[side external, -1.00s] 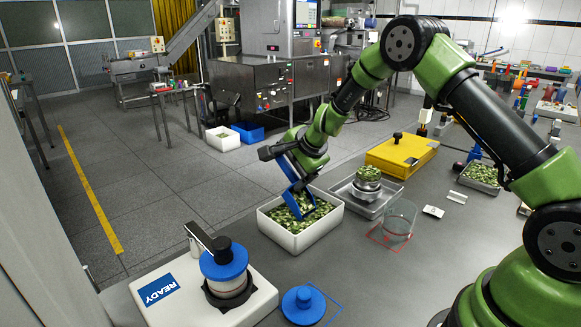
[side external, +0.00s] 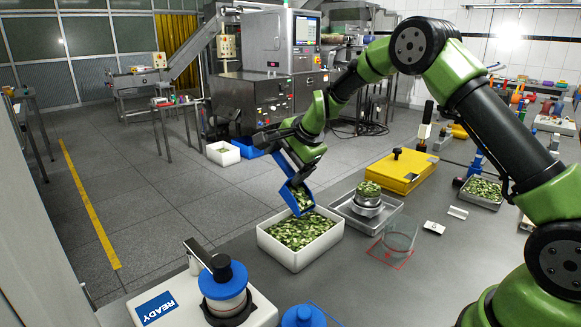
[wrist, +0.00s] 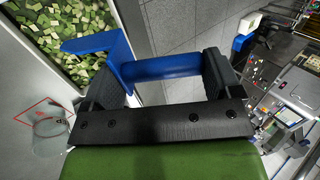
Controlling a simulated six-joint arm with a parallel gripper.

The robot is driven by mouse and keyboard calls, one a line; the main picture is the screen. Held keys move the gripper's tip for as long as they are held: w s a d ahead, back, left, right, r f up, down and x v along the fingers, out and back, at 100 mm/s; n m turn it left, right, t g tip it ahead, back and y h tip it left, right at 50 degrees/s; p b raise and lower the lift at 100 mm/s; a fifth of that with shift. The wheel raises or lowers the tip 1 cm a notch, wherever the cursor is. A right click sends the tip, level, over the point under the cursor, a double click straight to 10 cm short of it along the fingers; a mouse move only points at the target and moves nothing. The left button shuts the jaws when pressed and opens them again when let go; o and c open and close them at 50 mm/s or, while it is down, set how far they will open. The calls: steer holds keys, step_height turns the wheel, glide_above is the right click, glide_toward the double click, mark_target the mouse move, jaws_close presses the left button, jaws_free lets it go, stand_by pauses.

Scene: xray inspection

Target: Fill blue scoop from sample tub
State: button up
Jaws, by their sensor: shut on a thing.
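The blue scoop (side external: 295,186) is tilted steeply, with green and pale pieces showing in its lower mouth. My gripper (side external: 278,140) is shut on the scoop's handle. In the wrist view the blue handle (wrist: 162,69) lies between the two dark fingers (wrist: 160,80). The sample tub (side external: 271,246) is a white rectangular bin holding green and pale cut pieces (side external: 305,230). The scoop's mouth is at or just above the pieces near the tub's back edge; I cannot tell whether it touches. The tub's pieces also show at the upper left of the wrist view (wrist: 65,35).
A metal tray (side external: 349,212) with a full round cup (side external: 368,196) stands right of the tub. A clear beaker (side external: 401,236) stands on a red square outline. A yellow case (side external: 402,172) lies behind. A white READY device (side external: 180,304) with a blue-topped container (side external: 222,280) is in front.

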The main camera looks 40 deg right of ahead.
mark_target(279, 151)
steer(key=shift+w+d+r+g, duration=0.1)
steer(key=shift+w+r+g, duration=0.45)
steer(key=shift+r, duration=0.2)
steer(key=shift+w+d+r+g, duration=0.1)
steer(key=shift+w+r+g, duration=0.45)
steer(key=shift+r, duration=0.15)
steer(key=shift+w+r+g, duration=0.1)
steer(key=shift+r+g, duration=0.2)
steer(key=shift+r, duration=0.05)
steer(key=shift+w+a+r+t, duration=0.1)
steer(key=shift+w+r+t, duration=0.15)
steer(key=shift+t, duration=0.55)
steer(key=shift+w+r+t, duration=0.2)
steer(key=shift+r+t, duration=0.05)
steer(key=shift+t, duration=0.75)
step_height(279, 151, down, 8)
steer(key=shift+f, duration=0.25)
steer(key=shift+f, duration=0.65)
stand_by(0.5)
steer(key=shift+s, duration=1.45)
stand_by(1.2)
